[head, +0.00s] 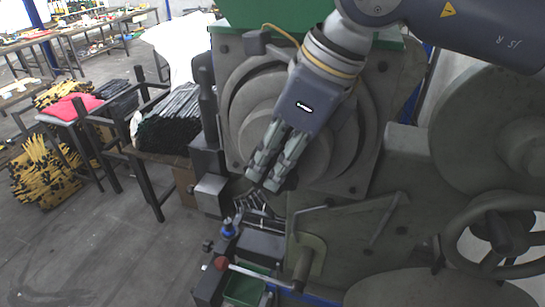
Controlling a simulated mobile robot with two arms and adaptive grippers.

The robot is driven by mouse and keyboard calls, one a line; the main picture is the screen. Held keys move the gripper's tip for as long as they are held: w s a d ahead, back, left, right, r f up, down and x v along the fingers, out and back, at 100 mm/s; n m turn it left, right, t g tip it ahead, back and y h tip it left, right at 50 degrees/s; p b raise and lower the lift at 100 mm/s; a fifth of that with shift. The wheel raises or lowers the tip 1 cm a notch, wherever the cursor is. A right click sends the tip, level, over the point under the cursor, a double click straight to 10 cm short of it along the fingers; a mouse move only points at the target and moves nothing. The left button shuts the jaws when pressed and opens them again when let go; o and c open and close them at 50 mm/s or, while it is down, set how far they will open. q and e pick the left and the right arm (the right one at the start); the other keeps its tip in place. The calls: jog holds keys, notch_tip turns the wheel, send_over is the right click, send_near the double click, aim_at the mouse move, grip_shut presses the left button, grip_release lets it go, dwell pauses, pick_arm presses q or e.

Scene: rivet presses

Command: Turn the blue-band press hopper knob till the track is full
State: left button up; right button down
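A large grey press (400,240) fills the right half of the head view. My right gripper (264,182) comes down from the top right, in front of the press's round plate (335,150). Its two fingers lie close side by side, point down and left, and show nothing between them. Just below the fingertips are small shiny metal parts (262,206). A small blue-banded fitting (228,229) stands lower left of the fingertips, apart from them. I cannot tell which part is the hopper knob, nor how full the track is. My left gripper does not show.
A red ball (221,263) sits on a lever low in front, beside a green tray (247,290). A handwheel (497,234) is at the right. Racks of dark bars (168,122) and a stool with red cloth (66,108) stand left. The floor (110,250) at lower left is clear.

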jog(key=shift+r, duration=0.1)
jog(key=h+p, duration=0.1)
jog(key=h, duration=0.1)
jog(key=g+h+p, duration=0.1)
jog(key=shift+w+a+h, duration=0.1)
jog(key=shift+a+h, duration=0.3)
jog(key=shift+w+a+g+h+p, duration=0.1)
jog(key=shift+g+h+p, duration=0.35)
jog(key=shift+h, duration=0.85)
jog(key=c, duration=1.8)
grip_release()
jog(key=shift+f, duration=0.2)
jog(key=shift+o, duration=0.2)
